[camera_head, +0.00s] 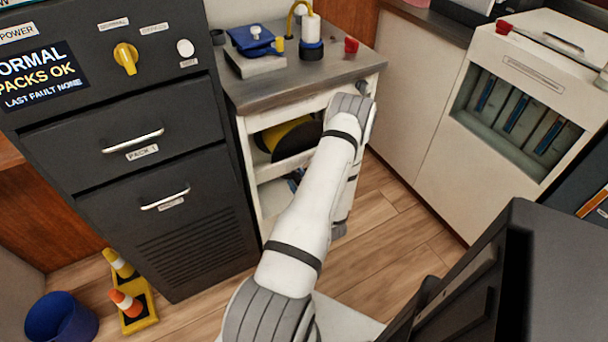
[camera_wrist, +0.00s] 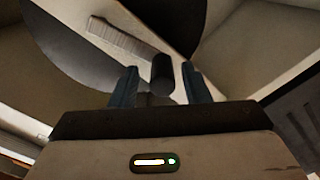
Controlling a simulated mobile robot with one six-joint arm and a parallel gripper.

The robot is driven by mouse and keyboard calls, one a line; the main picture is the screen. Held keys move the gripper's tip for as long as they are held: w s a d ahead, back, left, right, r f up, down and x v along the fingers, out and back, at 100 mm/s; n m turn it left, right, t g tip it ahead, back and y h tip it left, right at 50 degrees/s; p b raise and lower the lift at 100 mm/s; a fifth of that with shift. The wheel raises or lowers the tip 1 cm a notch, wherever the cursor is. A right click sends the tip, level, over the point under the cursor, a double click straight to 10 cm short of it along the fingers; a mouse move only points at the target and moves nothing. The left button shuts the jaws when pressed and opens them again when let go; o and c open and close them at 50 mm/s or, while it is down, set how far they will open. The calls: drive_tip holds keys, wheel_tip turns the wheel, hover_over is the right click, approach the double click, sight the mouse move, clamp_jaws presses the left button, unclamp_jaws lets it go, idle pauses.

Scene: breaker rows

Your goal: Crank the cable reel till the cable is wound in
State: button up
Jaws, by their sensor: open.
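The cable reel (camera_head: 290,137), yellow with a dark flange, sits in the upper opening of the white cart, partly hidden by my arm. In the wrist view, a short dark cylindrical handle (camera_wrist: 162,76) stands between the two blue fingers of my gripper (camera_wrist: 159,68). My gripper is open, with a gap beside the handle; whether the handle is fully between the fingertips or just beyond them I cannot tell. In the head view my gripper is hidden behind my wrist at the cart's right side. The cable itself is not clearly visible.
A dark cabinet (camera_head: 150,205) stands left. A white cabinet (camera_head: 515,100) stands right. Wooden floor shows between.

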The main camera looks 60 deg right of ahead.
drive_tip(key=v, duration=0.7)
drive_tip(key=shift+s+p, duration=0.35)
drive_tip(key=shift+p, duration=0.05)
drive_tip(key=shift+a, duration=0.15)
